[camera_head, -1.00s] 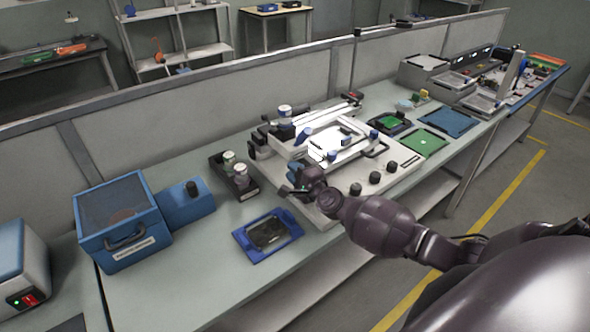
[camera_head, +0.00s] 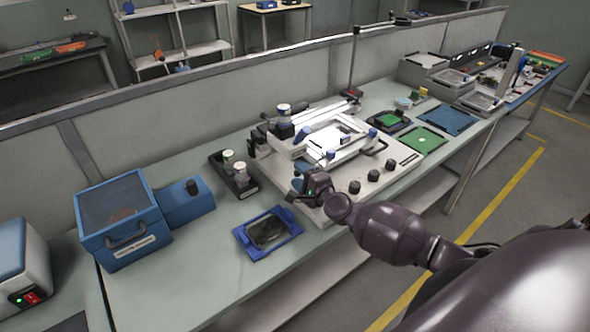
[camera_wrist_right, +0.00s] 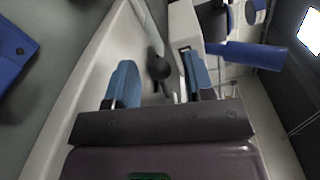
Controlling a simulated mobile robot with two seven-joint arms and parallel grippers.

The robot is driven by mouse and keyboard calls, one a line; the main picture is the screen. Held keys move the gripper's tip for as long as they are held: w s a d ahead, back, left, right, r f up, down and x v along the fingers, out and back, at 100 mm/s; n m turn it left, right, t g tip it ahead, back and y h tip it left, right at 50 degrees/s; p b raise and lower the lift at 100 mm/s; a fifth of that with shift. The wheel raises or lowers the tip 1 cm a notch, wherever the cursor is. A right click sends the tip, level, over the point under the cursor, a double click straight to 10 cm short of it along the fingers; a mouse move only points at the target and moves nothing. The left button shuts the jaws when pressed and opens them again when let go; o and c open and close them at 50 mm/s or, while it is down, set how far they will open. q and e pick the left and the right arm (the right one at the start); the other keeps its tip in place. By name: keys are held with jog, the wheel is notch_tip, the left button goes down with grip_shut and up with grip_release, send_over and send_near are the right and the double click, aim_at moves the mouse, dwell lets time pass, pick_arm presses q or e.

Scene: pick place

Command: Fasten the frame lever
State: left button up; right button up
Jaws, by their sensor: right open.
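The white printer-like machine (camera_head: 395,162) with a raised frame and a lit white bed (camera_head: 328,140) stands mid-bench. A dark round-ended lever (camera_wrist_right: 158,68) shows in the right wrist view, between the blue fingertips of my right gripper (camera_wrist_right: 158,82); the fingers stand apart and I see no contact. I take it for the frame lever, but cannot be sure. In the head view my right gripper (camera_head: 297,185) is at the machine's front left side, and its wrist hides part of the base. A blue handle (camera_wrist_right: 245,55) lies right of the fingers. My left gripper is not in view.
A blue-framed tray (camera_head: 268,233) lies in front of the machine. A dark caddy with jars (camera_head: 235,173) stands to its left, a blue box (camera_head: 125,218) farther left. A green mat (camera_head: 423,141) and blue mat (camera_head: 448,119) lie right. Bare bench shows around the tray.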

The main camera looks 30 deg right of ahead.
jog(key=s, duration=0.7)
jog(key=shift+s+d+r, duration=0.2)
jog(key=shift+s+d, duration=0.1)
jog(key=shift+a+f+n+y, duration=0.1)
jog(key=shift+a+n+y, duration=0.15)
jog(key=shift+n, duration=0.35)
jog(key=shift+a+f+n+y, duration=0.15)
jog(key=shift+n+y, duration=0.1)
jog(key=shift+n, duration=0.35)
jog(key=s+a+n+g, duration=0.1)
jog(key=a+n, duration=0.1)
jog(key=n, duration=0.3)
jog(key=s+a+f+n+g+y, duration=0.1)
jog(key=s+a+n, duration=0.1)
jog(key=n, duration=0.3)
jog(key=s+a+f+n+g+y, duration=0.1)
jog(key=s+a+n, duration=0.1)
jog(key=a+n, duration=0.2)
jog(key=shift+a+f+n, duration=0.1)
jog(key=shift+n, duration=0.8)
jog(key=s+f+n+g+h, duration=0.1)
jog(key=s+f, duration=0.3)
jog(key=s, duration=0.4)
jog(key=s+a+f+n+g+h, duration=0.1)
jog(key=s+f+h, duration=0.2)
jog(key=s, duration=0.5)
jog(key=shift+a+f+g, duration=0.25)
jog(key=shift+f+g, duration=0.15)
jog(key=shift+f, duration=0.05)
